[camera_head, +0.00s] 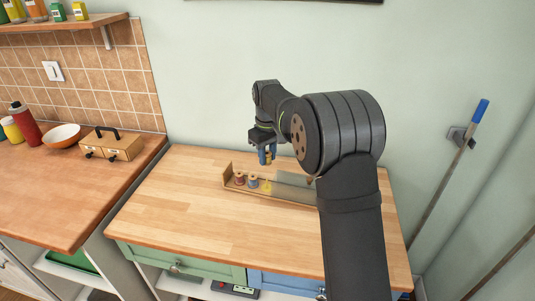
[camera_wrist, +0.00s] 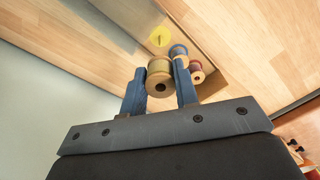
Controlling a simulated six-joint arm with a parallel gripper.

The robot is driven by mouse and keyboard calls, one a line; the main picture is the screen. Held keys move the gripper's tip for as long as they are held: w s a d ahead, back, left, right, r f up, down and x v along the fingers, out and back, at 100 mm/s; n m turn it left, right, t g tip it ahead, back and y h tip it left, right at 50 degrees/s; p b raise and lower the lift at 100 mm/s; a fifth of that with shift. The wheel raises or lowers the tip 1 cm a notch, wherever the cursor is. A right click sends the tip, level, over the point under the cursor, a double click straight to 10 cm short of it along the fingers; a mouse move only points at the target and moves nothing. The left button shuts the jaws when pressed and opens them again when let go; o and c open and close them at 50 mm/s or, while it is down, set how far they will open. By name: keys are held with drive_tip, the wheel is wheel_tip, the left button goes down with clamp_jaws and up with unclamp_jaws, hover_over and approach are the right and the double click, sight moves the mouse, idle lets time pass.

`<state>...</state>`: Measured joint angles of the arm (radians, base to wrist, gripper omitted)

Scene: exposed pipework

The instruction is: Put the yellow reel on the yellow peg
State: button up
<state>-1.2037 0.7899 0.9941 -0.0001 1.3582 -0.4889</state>
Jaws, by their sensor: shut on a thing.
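My gripper (camera_head: 267,155) has blue fingers, which also show in the wrist view (camera_wrist: 159,75). It is shut on the yellow reel (camera_wrist: 159,82), which sits between the fingers with its end hole facing the wrist camera. In the head view the yellow reel (camera_head: 269,157) is small and partly hidden by the fingers. The yellow peg (camera_head: 266,186) stands on a yellow disc in the wooden rack (camera_head: 226,174), below the held reel. The peg is bare. In the wrist view the yellow peg (camera_wrist: 159,37) is beyond the reel, apart from it.
A blue reel (camera_head: 253,181) and a dark red reel (camera_head: 240,178) stand in the rack left of the yellow peg. A greyish panel (camera_head: 293,180) is behind and right of it. My arm hides the rack's right end. The worktop (camera_head: 190,210) in front is clear.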

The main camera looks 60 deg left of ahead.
drive_tip(key=shift+f, duration=2.65)
drive_tip(key=shift+f, duration=1.65)
drive_tip(key=shift+r, duration=1.4)
drive_tip(key=shift+f, duration=1.4)
drive_tip(key=o, duration=1)
wheel_tip(320, 180, up, 18)
drive_tip(key=shift+f, duration=0.25)
